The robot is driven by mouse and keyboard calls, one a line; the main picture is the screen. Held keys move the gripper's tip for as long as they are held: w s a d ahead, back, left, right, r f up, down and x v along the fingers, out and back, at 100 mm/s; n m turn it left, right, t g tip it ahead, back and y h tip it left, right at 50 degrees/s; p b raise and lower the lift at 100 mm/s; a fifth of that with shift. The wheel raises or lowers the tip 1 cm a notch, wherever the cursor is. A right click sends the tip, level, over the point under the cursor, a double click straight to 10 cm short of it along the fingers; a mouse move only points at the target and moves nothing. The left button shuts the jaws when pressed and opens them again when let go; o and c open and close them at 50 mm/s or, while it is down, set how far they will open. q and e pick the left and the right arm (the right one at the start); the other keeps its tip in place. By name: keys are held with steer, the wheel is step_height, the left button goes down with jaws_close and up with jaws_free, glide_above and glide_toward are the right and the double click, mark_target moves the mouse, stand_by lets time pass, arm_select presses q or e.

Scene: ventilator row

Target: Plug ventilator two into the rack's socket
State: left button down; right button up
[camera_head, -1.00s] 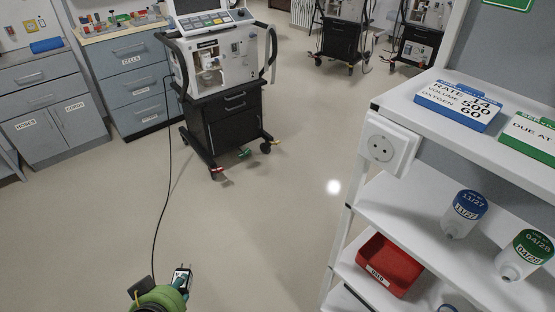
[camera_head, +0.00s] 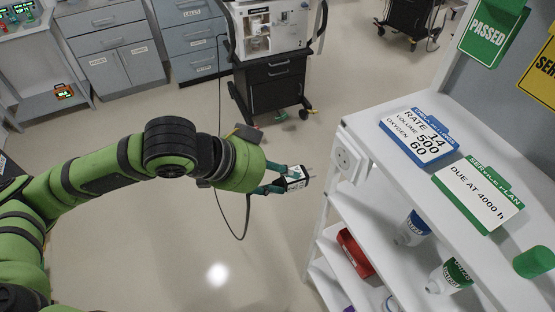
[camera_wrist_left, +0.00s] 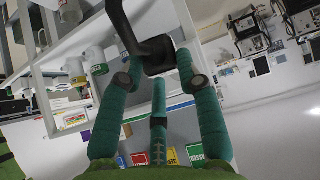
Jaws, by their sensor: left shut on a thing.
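My left gripper (camera_head: 281,180) comes in from the left and is shut on the plug (camera_head: 296,179), a dark and white block with its pins toward the right. The wrist view shows the black plug (camera_wrist_left: 158,58) between the teal fingers. A black cord (camera_head: 246,215) hangs from it in a loop and runs up to the ventilator (camera_head: 270,30) on its black cart. The white socket (camera_head: 345,160) is on the near left end of the rack (camera_head: 360,140). The plug is a short gap to the left of the socket, not touching. My right gripper is not in view.
Blue and green cards (camera_head: 418,138) lie on the rack's top. Bottles (camera_head: 412,230) and a red bin (camera_head: 354,253) sit on lower shelves. Grey cabinets (camera_head: 110,45) stand at the back left. The floor (camera_head: 170,240) below my arm is clear.

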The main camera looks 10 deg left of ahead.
mark_target(306, 169)
arm_select(q)
steer(key=shift+w+d, duration=0.15)
steer(key=shift+d, duration=0.15)
steer(key=shift+w+d, duration=0.35)
steer(key=shift+d, duration=0.1)
steer(key=shift+w+d+b, duration=0.45)
steer(key=shift+w+d, duration=0.25)
steer(key=shift+d, duration=0.25)
steer(key=shift+w+d, duration=0.5)
steer(key=shift+d, duration=0.2)
steer(key=shift+r+n, duration=0.1)
steer(key=shift+n, duration=0.3)
steer(key=shift+d+t, duration=0.15)
steer(key=shift+t, duration=0.25)
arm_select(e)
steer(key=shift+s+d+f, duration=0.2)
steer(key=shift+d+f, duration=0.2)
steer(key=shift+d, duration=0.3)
arm_select(q)
steer(key=shift+p, duration=0.5)
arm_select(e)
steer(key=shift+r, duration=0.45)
